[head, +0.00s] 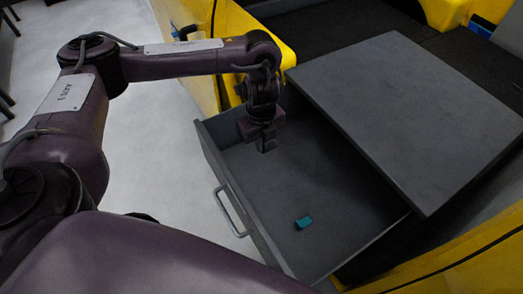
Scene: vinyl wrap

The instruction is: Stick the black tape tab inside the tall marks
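My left gripper (266,146) points down inside the open grey drawer (252,207), near its far left corner. Its dark fingers are small and shaded, so I cannot tell whether they are open or shut. I cannot make out a black tape tab between or below them. I see no tall marks in the head view. My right gripper is not in view.
A small teal block (304,222) lies on the drawer floor towards the near end. The drawer has a metal handle (230,212) on its left front. A grey top panel (410,115) overhangs the right side. Yellow bodywork (268,32) stands behind.

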